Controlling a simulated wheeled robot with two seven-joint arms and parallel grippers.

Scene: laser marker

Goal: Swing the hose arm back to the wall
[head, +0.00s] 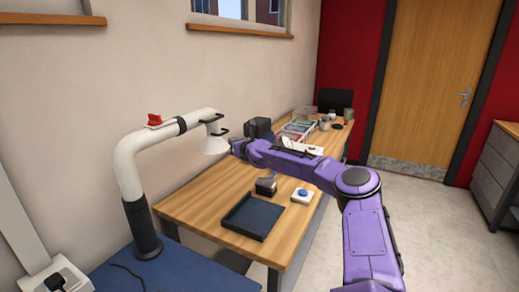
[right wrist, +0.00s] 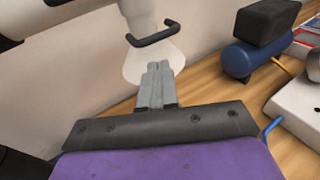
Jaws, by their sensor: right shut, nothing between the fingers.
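The hose arm (head: 128,165) is a white bent tube that rises from a black base sleeve (head: 143,226) and reaches right over the wooden desk. A red lever (head: 154,119) sits on top of it. It ends in a white cone hood (head: 214,146) with black handles. In the right wrist view the hood (right wrist: 136,66) and a black handle (right wrist: 156,34) lie just beyond my fingertips. My right gripper (head: 233,147) is shut and empty beside the hood; the right wrist view shows its fingers together (right wrist: 158,68). I cannot tell whether they touch the hood. My left gripper is not in view.
The desk (head: 190,205) bears a dark tray (head: 252,217), a small dark device (head: 266,185) and a white box with a blue button (head: 302,195). A black-and-blue device (right wrist: 245,55) stands right of my gripper. The beige wall (head: 60,90) runs behind the hose arm.

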